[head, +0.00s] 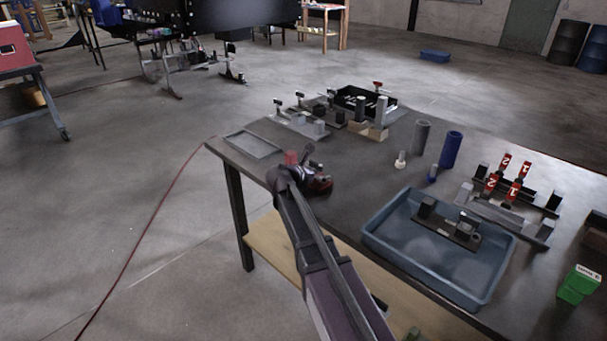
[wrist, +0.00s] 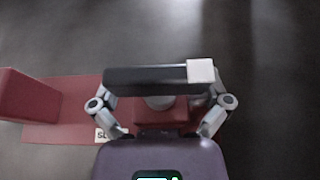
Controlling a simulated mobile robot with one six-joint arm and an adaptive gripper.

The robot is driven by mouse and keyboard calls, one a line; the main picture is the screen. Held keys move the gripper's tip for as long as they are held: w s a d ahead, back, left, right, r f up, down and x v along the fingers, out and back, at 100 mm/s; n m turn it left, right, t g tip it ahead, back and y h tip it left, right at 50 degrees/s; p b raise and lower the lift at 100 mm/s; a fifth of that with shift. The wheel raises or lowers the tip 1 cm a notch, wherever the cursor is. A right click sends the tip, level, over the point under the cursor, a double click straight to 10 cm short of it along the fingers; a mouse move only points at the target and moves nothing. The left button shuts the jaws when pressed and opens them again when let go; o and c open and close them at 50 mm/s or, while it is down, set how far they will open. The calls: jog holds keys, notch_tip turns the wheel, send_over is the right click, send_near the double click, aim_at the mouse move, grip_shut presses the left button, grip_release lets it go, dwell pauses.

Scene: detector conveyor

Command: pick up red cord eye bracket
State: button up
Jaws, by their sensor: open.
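The red cord eye bracket (wrist: 62,120) lies below my gripper in the wrist view. It has a flat red plate, a raised red block at the left and another red block in the middle. A dark crossbar with a pale square end (wrist: 150,78) sits over a grey post above the middle block. My gripper (wrist: 162,88) is open, its fingers near the two ends of this crossbar; contact cannot be told. In the head view, red parts of the bracket (head: 291,157) show beside my gripper (head: 312,168) at the table's left end; my arm hides much of it.
A flat grey tray (head: 252,145) lies behind the bracket on the dark table (head: 350,180). Grey fixtures with posts (head: 300,122) stand further back. A blue bin (head: 385,243) holding a dark part is at right. Cylinders (head: 451,150) and a red-labelled rack (head: 500,212) stand beyond.

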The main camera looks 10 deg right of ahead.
aim_at(316, 163)
dwell(0.4)
grip_shut()
jog(key=shift+r, duration=0.15)
notch_tip(316, 163, up, 3)
jog(key=p, duration=0.3)
jog(key=shift+r, duration=0.1)
jog(key=shift+s+r+p, duration=0.1)
jog(key=shift+r+p, duration=0.25)
jog(key=shift+p, duration=0.2)
jog(key=s, duration=1)
jog(key=s+r+p, duration=0.1)
jog(key=s, duration=0.4)
jog(key=shift+s+a, duration=0.3)
jog(key=shift+s, duration=0.05)
